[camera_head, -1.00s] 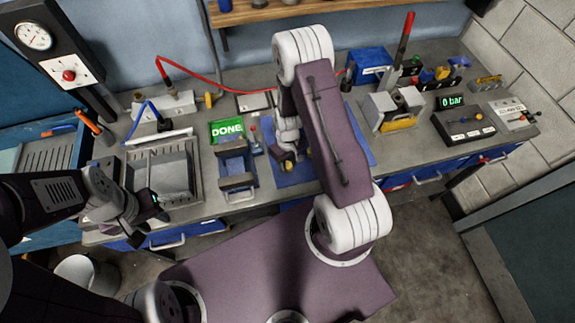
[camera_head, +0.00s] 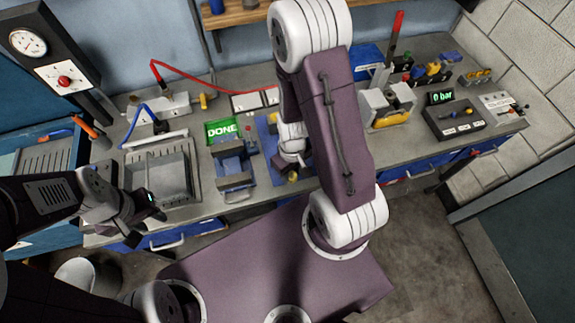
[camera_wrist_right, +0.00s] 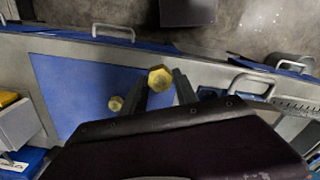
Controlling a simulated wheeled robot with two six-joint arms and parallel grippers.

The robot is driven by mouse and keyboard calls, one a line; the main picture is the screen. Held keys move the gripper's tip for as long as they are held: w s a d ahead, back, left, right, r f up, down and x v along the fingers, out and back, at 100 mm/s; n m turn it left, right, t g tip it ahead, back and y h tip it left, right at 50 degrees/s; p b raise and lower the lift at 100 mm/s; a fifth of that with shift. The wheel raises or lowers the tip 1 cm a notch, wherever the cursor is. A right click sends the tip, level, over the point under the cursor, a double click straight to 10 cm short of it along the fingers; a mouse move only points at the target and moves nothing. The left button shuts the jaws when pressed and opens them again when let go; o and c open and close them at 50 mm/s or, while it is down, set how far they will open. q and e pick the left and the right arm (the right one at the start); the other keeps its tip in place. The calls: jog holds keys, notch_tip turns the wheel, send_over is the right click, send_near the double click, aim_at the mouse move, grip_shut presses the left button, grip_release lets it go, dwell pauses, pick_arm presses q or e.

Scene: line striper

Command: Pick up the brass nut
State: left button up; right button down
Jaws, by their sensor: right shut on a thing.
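The brass nut (camera_wrist_right: 159,79) is a yellow hexagonal piece between the two dark fingertips of my right gripper (camera_wrist_right: 161,90) in the right wrist view. The right gripper is shut on it. In the head view the nut (camera_head: 292,177) shows as a small yellow spot below my right gripper (camera_head: 291,168), near the front of the blue mat (camera_head: 265,135). A smaller brass piece (camera_wrist_right: 116,103) appears over the mat (camera_wrist_right: 80,85) in the wrist view, apart from the fingers. My left gripper (camera_head: 146,203) is at the bench's front left; its jaw opening is unclear.
A blue vise-like fixture (camera_head: 235,165) stands left of the mat, by a green DONE display (camera_head: 222,130). A grey tray (camera_head: 160,175) lies further left. A clamp block (camera_head: 388,108) and a 0 bar unit (camera_head: 455,115) stand right. My right arm hides part of the bench.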

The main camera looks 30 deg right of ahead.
jog(key=shift+s+a+r+p, duration=0.2)
jog(key=shift+s+r+p, duration=0.7)
jog(key=shift+p, duration=2)
jog(key=shift+s+a+p, duration=0.1)
jog(key=shift+a+p, duration=0.05)
jog(key=shift+p, duration=0.15)
jog(key=shift+f, duration=0.15)
